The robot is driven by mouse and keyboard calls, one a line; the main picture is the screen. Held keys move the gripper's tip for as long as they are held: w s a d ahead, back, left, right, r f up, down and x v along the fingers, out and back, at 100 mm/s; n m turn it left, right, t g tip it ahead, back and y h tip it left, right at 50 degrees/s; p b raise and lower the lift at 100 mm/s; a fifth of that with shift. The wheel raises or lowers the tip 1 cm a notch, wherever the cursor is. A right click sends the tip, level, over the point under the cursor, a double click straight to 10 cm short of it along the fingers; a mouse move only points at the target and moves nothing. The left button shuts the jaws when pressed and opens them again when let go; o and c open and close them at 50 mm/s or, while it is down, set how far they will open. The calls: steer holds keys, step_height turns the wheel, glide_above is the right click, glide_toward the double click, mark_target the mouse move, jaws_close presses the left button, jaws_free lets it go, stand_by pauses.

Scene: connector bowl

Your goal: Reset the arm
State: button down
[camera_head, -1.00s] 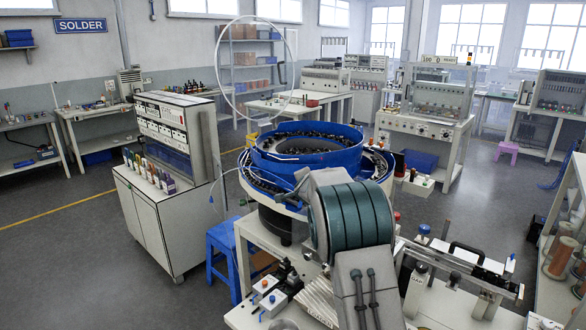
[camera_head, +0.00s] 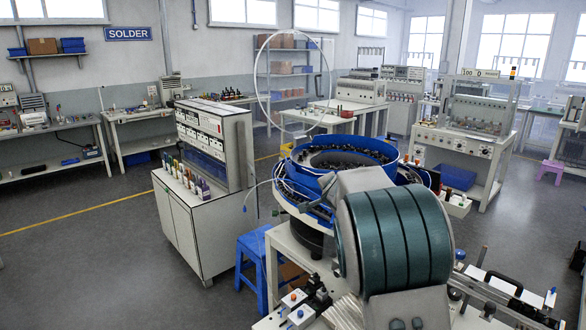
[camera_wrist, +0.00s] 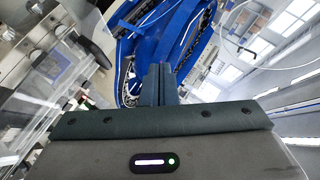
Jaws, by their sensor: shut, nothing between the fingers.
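My gripper (camera_wrist: 160,84) shows in the wrist view with its two dark fingers together and nothing between them. Behind the fingers is the blue bowl feeder (camera_wrist: 180,30), close in that view. In the head view the bowl feeder (camera_head: 340,165) stands on a white machine table, with many small dark parts in its tracks. My arm's large grey and green link fills the lower right of the head view and covers part of the feeder's near side. My gripper is not visible in the head view.
A blue stool (camera_head: 258,262) stands left of the feeder. The floor (camera_head: 80,270) at left is clear.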

steer(key=s+f+n+g, duration=0.2)
steer(key=s+n, duration=0.2)
steer(key=s, duration=1.1)
steer(key=s+f+n+g, duration=0.2)
steer(key=s+n+g, duration=0.1)
steer(key=s, duration=1.2)
steer(key=s+f+n+g, duration=0.1)
steer(key=s+n+g, duration=0.2)
steer(key=s, duration=1.3)
steer(key=n, duration=0.3)
steer(key=shift+d+f+y, duration=0.3)
steer(key=shift+d+f, duration=0.05)
steer(key=shift+f, duration=0.05)
